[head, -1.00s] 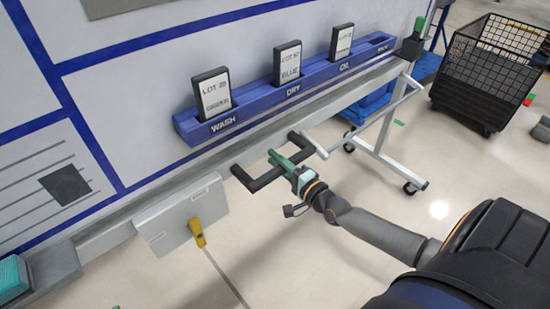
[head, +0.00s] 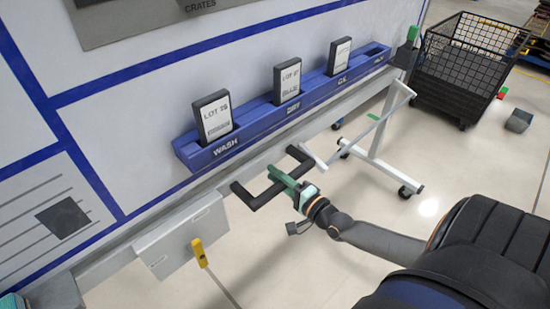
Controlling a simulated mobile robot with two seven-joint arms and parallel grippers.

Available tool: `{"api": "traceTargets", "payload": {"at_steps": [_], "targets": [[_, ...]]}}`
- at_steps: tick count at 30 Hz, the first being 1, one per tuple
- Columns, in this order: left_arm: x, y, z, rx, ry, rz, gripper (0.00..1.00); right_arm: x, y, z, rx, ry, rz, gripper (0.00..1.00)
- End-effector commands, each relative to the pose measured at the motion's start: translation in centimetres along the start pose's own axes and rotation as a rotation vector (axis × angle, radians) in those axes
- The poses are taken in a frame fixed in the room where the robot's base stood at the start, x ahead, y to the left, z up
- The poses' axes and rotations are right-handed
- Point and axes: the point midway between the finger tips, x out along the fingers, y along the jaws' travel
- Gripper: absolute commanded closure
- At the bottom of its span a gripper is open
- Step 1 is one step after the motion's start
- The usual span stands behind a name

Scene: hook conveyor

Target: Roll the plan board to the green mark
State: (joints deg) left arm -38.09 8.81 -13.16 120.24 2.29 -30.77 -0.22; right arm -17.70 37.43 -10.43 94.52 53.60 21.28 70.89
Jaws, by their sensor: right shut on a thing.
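The plan board (head: 260,40) is a large white panel with blue lines, on a wheeled frame whose white right foot (head: 380,160) stands on castors. A black handle (head: 248,199) sticks out from its lower rail. My right gripper (head: 284,182), with green fingers, is shut on this handle. A small green strip (head: 373,116) shows on the floor behind the foot's sloping bar; it may be the green mark. My left gripper is not in view.
A blue rack (head: 255,123) on the board holds several lot cards above labels such as WASH. A yellow handle (head: 199,252) hangs by a grey box (head: 180,235). A black mesh cart (head: 465,70) and a grey object (head: 519,120) stand to the right. Floor between is clear.

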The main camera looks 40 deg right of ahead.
Motion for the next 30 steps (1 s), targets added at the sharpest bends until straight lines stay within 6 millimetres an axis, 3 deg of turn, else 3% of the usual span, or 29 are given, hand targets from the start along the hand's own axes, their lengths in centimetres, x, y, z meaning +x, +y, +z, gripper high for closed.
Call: {"api": "traceTargets", "payload": {"at_steps": [9, 10, 18, 26, 30], "targets": [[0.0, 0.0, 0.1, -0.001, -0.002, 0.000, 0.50, -0.1, 0.1, 0.1, 0.000, -0.002, 0.002, 1.00], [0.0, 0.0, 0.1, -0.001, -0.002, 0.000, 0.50, -0.1, 0.1, 0.1, 0.000, -0.002, 0.002, 0.70], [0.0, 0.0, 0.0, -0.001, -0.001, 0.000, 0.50, 0.0, 0.0, 0.0, 0.000, -0.001, 0.001, 0.43], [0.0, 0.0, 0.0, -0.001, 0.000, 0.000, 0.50, -0.2, 0.0, 0.0, 0.000, -0.001, 0.000, 0.43], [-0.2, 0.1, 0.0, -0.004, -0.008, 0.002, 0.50, -1.2, 0.0, 0.0, -0.001, 0.000, 0.003, 0.43]]}}
